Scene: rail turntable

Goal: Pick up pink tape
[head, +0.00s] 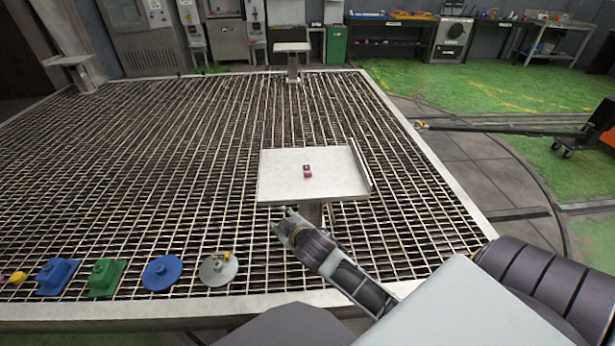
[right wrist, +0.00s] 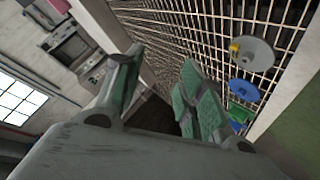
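A small pink object with a dark part, which looks like the pink tape (head: 307,174), lies on a pale square platform (head: 278,187) in the middle of the head view. My right gripper (head: 286,213) is at the front edge of that platform in the picture, apart from the tape. In the right wrist view the fingers of my right gripper (right wrist: 162,60) are spread apart with nothing between them. The tape does not show in the right wrist view. My left gripper is not in view.
The platform stands over a large metal grating (head: 180,150) and has a raised rail (head: 361,164) on its right side. A blue block (head: 57,275), a green block (head: 106,275), a blue disc (head: 162,271) and a grey disc (head: 218,268) sit along the front edge.

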